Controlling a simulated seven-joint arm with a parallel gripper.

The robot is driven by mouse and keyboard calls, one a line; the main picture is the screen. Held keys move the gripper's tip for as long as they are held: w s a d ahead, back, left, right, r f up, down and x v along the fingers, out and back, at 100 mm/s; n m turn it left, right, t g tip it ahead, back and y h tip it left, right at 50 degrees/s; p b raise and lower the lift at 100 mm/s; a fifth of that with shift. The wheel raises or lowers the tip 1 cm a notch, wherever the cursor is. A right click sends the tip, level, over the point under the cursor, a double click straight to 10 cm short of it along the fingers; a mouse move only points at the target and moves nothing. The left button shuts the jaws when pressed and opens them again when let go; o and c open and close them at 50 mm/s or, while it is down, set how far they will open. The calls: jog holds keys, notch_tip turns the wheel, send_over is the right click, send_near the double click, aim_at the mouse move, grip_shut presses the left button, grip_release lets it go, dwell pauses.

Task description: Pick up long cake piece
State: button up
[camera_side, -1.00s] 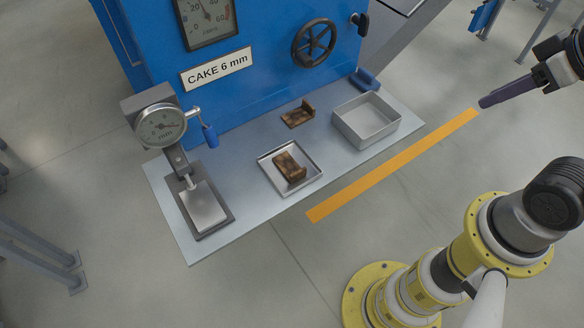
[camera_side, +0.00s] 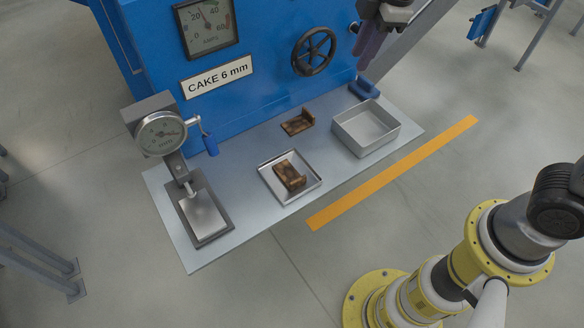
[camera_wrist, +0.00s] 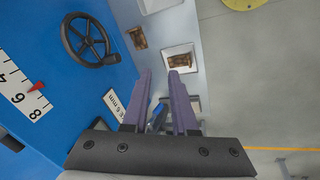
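Two brown, L-shaped cake pieces lie on the metal shelf. One cake piece (camera_side: 290,175) lies in a shallow square tray (camera_side: 264,182); it also shows in the wrist view (camera_wrist: 178,61). The other cake piece (camera_side: 297,122) lies on the bare shelf behind the tray, also in the wrist view (camera_wrist: 137,38). I cannot tell for sure which is the long one. My gripper (camera_side: 367,58), with purple fingers, is high at the upper right, above and away from both pieces. In the wrist view my gripper (camera_wrist: 161,72) has its fingers apart and nothing between them.
An empty open metal box (camera_side: 366,128) stands on the shelf's right. A dial gauge press (camera_side: 162,133) with a blue handle stands at the left. The blue machine wall with a handwheel (camera_side: 313,48) rises behind. An orange floor line (camera_side: 395,172) runs in front.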

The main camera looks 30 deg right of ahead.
jog(key=w+a+f+n+g, duration=0.2)
jog(key=w+a+f+n, duration=0.15)
jog(key=a+f, duration=0.6)
jog(key=n+g+h, duration=0.1)
send_near(298, 180)
notch_tip(298, 180, down, 3)
jog(key=shift+d+f, duration=0.15)
jog(key=shift+f, duration=0.1)
jog(key=shift+w+d+f, duration=0.1)
jog(key=shift+f, duration=1.35)
jog(key=shift+w+d+f, duration=0.1)
jog(key=shift+d+f, duration=0.05)
jog(key=shift+f, duration=1.3)
grip_shut()
